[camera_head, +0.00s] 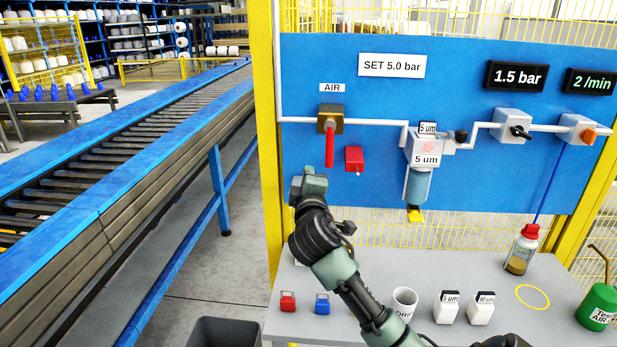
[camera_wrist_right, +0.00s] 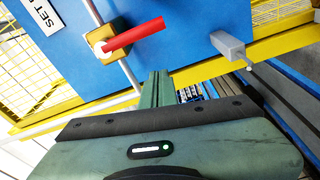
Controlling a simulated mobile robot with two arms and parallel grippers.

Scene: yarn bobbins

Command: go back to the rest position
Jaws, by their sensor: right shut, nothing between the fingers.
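My right arm reaches up from the bottom of the head view, and its gripper (camera_head: 311,180) is at the left edge of the blue panel (camera_head: 460,80). In the right wrist view the gripper fingers (camera_wrist_right: 157,90) are together with nothing between them. The gripper is below and left of the brass air valve (camera_head: 329,117), whose red handle (camera_head: 329,148) hangs down. The valve also shows in the wrist view (camera_wrist_right: 104,45), apart from the fingers. My left gripper is not in view.
A grey table (camera_head: 350,285) below the panel bears a red lock (camera_head: 288,302), a blue lock (camera_head: 322,303), a white cup (camera_head: 404,302), white containers (camera_head: 446,308), an oil bottle (camera_head: 522,250) and a green bottle (camera_head: 600,306). A yellow post (camera_head: 268,130) and conveyor (camera_head: 130,170) stand left.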

